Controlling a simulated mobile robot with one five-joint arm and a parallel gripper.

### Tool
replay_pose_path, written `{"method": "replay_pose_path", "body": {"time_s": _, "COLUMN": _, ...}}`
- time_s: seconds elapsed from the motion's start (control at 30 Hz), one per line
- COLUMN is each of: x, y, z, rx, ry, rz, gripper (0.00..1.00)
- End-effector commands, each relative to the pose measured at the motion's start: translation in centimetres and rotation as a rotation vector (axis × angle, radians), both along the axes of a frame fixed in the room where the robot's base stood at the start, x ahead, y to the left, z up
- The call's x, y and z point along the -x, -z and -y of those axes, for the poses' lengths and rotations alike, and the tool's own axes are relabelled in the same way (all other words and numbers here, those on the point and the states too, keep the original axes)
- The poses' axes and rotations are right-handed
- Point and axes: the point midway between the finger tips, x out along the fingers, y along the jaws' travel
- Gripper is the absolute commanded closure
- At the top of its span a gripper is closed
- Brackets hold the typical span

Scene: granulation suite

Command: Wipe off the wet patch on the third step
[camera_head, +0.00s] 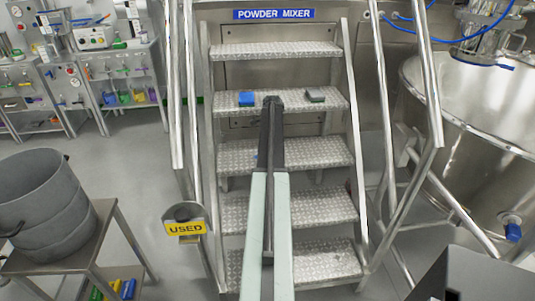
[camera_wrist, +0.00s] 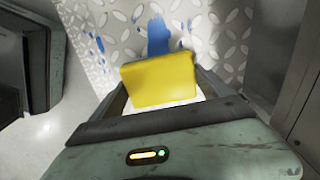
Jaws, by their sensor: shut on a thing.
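My gripper (camera_wrist: 163,98) is shut on a yellow sponge-like block (camera_wrist: 158,78), seen in the wrist view. Beyond the block, a blue wet patch (camera_wrist: 156,35) lies on the diamond-plate step (camera_wrist: 120,30), with smaller blue marks to its left. The block overlaps the patch's near edge in the picture; I cannot tell whether it touches the step. In the head view my arm reaches up over the middle step (camera_head: 310,152) and hides most of the patch. Only a speck of blue shows at the arm's left edge. The yellow block is hidden there.
A blue block (camera_head: 246,99) and a grey block (camera_head: 315,95) sit on the step above. Metal handrails (camera_head: 382,110) flank the steps. A yellow "USED" holder (camera_head: 185,227) hangs at the lower left, near a table with a grey tub (camera_head: 45,205). A steel vessel (camera_head: 480,110) stands right.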

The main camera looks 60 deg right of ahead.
Motion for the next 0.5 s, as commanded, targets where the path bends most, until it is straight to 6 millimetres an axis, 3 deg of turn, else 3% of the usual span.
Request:
{"method": "replay_pose_path", "body": {"time_s": 0.23, "x": -0.3, "y": -0.1, "z": -0.2, "rx": 0.001, "ry": -0.001, "rz": -0.001, "gripper": 0.42}}
{"method": "replay_pose_path", "body": {"time_s": 0.5, "x": -2.4, "y": 0.0, "z": -1.8, "rx": 0.001, "ry": -0.002, "rz": -0.001, "gripper": 0.42}}
